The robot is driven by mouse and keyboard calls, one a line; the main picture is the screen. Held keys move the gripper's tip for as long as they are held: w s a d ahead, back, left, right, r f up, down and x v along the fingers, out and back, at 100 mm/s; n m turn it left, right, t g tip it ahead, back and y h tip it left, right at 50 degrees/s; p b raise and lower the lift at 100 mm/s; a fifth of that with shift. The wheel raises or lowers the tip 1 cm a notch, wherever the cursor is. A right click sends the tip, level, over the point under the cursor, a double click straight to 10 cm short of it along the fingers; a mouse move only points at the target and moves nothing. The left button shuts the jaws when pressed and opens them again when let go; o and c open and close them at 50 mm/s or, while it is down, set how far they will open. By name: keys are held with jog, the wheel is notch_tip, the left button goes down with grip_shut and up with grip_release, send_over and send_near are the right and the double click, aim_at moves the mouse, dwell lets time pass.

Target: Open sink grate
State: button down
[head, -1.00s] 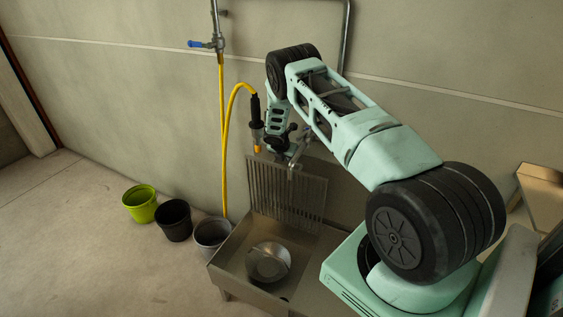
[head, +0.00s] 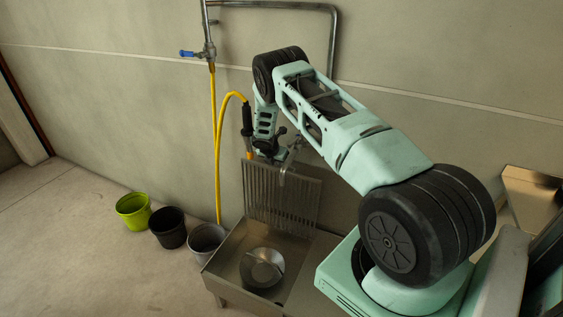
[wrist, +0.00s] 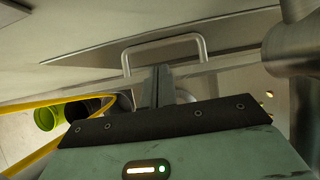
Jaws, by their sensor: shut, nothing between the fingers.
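The metal sink grate (head: 262,205) stands upright along the back of the steel sink (head: 222,262) in the head view, its slats vertical. My gripper (head: 282,180) is at the grate's top edge, partly hidden by my wrist. In the wrist view, my gripper (wrist: 157,72) is shut and empty, its fingers close together. A U-shaped metal handle (wrist: 165,42) shows just beyond the fingertips, on a thin grey plate that looks like the grate seen nearly edge-on. I cannot tell whether the fingers touch it.
A round metal pan (head: 262,267) sits in the open sink. Green (head: 133,211), black (head: 167,227) and grey (head: 206,241) buckets stand on the floor to the left. A yellow hose (head: 215,150) hangs from a wall tap (head: 207,52). A wall pipe (head: 332,50) runs behind my arm.

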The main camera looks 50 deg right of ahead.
notch_tip(320, 180, up, 10)
jog(key=a+b, duration=0.1)
jog(key=shift+s+b, duration=0.3)
jog(key=s+a+r+m+y, duration=0.15)
jog(key=a+r, duration=0.35)
jog(key=a, duration=0.6)
jog(key=s+a+r+m+y, duration=0.1)
jog(key=a+r+m, duration=0.25)
jog(key=a, duration=0.75)
jog(key=s+a+r+m+y, duration=0.1)
jog(key=s+a+r+m, duration=0.2)
jog(key=a, duration=0.4)
jog(key=s+a+r+y, duration=0.1)
jog(key=s+a+r, duration=0.35)
jog(key=a, duration=0.25)
jog(key=s+a+r+m+g+y, duration=0.1)
jog(key=s+a+r+m+y, duration=0.2)
jog(key=s+a, duration=1)
jog(key=s+r+m+g+h, duration=0.1)
jog(key=s+r+m, duration=0.1)
jog(key=s, duration=1.5)
jog(key=shift+s+a+m, duration=0.2)
jog(key=shift+s+m, duration=0.1)
jog(key=shift+m, duration=0.4)
